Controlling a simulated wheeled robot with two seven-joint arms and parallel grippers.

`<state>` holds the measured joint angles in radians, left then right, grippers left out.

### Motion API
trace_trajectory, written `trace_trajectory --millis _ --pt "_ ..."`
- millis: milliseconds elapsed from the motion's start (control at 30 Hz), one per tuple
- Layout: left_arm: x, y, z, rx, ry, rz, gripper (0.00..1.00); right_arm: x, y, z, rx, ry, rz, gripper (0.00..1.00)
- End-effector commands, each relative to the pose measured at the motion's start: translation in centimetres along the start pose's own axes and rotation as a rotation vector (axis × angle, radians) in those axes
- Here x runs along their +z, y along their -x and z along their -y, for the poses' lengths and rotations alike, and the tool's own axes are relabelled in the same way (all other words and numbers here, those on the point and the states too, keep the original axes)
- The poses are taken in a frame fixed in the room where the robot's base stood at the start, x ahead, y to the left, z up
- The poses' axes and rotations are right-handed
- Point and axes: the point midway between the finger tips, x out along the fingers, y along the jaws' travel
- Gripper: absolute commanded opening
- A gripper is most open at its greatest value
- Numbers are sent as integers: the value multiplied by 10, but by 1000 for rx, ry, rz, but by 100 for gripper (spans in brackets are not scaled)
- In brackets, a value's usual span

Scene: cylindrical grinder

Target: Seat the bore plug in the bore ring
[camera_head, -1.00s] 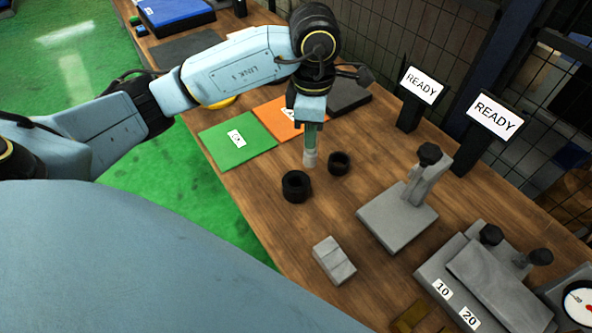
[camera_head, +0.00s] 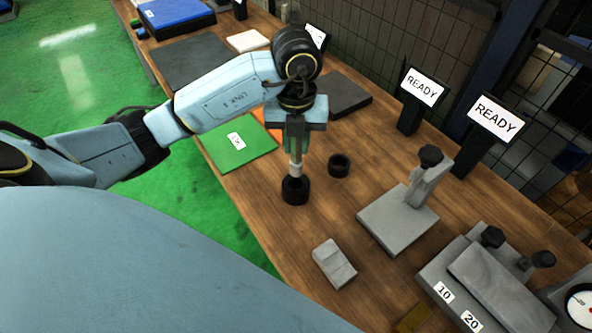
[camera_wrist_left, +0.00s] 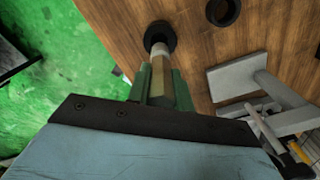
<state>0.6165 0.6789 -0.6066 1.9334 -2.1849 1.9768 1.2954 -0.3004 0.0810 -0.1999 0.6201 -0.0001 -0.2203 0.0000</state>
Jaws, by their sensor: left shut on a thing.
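My left gripper (camera_head: 296,153) points down over the bench and is shut on the bore plug (camera_head: 296,168), a pale grey upright cylinder. In the left wrist view the green fingers (camera_wrist_left: 162,80) grip the plug (camera_wrist_left: 159,52). The plug's lower end is at the mouth of a black ring (camera_head: 295,191), which stands on the wood and also shows in the left wrist view (camera_wrist_left: 160,30). I cannot tell how far the tip is inside it. A second, smaller black ring (camera_head: 339,166) stands to the right, empty. My right gripper is not in view.
A grey block (camera_head: 335,263) lies nearer the front edge. A grey stand with a black knob (camera_head: 398,217) and a fixture marked 10 and 20 (camera_head: 480,280) are at right. A green mat (camera_head: 240,148) lies behind left. Two READY signs (camera_head: 422,87) stand at the back.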

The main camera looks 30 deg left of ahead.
Motion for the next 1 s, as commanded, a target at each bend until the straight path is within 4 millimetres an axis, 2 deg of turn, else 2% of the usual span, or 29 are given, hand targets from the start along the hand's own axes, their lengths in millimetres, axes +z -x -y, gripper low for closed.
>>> trace_trajectory --millis 33,133,367,600,1000 --pt "-1 -12 -1 3 1 -4 0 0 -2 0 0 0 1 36" --pt "-1 -30 0 2 0 -3 0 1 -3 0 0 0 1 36" --pt "0 -49 0 0 -3 -1 0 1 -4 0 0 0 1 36" --pt "-1 -80 0 1 -3 -2 0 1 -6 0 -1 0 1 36" --pt "0 -86 0 0 -4 1 0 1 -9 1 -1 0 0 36"
